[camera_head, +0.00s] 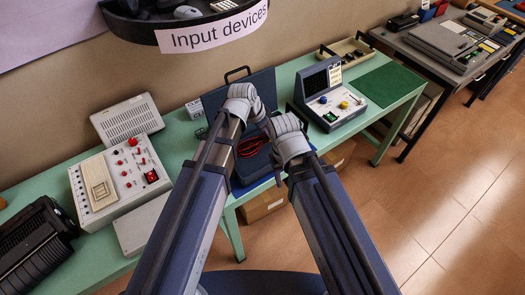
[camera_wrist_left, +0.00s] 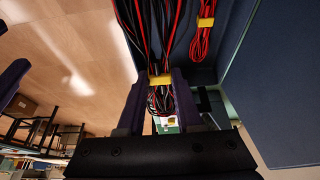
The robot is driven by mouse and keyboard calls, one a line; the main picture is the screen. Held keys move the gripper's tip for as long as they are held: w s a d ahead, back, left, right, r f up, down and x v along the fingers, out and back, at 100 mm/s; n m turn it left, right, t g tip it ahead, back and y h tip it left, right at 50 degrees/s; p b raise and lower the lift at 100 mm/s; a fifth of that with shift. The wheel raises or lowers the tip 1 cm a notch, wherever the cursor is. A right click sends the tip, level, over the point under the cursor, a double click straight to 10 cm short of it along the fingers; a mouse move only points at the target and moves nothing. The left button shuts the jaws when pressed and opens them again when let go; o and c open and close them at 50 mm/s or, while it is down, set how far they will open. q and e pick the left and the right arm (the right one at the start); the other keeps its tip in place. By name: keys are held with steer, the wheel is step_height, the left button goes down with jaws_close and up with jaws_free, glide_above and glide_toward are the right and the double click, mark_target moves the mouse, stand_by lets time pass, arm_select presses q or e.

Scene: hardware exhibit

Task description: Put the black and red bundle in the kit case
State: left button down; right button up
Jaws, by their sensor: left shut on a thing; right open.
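The black and red bundle (camera_wrist_left: 160,40), a hank of wires with a yellow tie, is held between the fingers of my left gripper (camera_wrist_left: 157,92), shut at the tie. The dark blue kit case (camera_head: 209,101) stands open on the green table, its lid raised at the back; its lid panel also shows in the left wrist view (camera_wrist_left: 285,95). The bundle is over or beside the case interior; I cannot tell its height. A red wire bundle (camera_head: 250,147) lies in the case. My right gripper (camera_head: 272,128) is open above the case's right side, its fingers largely hidden.
A grey console with knobs (camera_head: 336,105) stands right of the case on the green table (camera_head: 183,142). A white control panel (camera_head: 125,172) and a black machine (camera_head: 33,245) stand left. A shelf labelled "Input devices" (camera_head: 200,30) overhangs the back. A cardboard box (camera_head: 262,205) sits below.

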mark_target(267, 159)
arm_select(q)
steer(key=shift+w+f+b, duration=0.2)
steer(key=shift+f+b, duration=0.1)
steer(key=shift+f, duration=0.2)
steer(key=shift+w+f+b, duration=0.15)
steer(key=shift+f+b, duration=0.15)
steer(key=shift+f, duration=0.15)
step_height(267, 159, down, 10)
steer(key=b, duration=1)
steer(key=shift+f, duration=0.15)
steer(key=c, duration=0.6)
jaws_free()
steer(key=shift+r, duration=0.2)
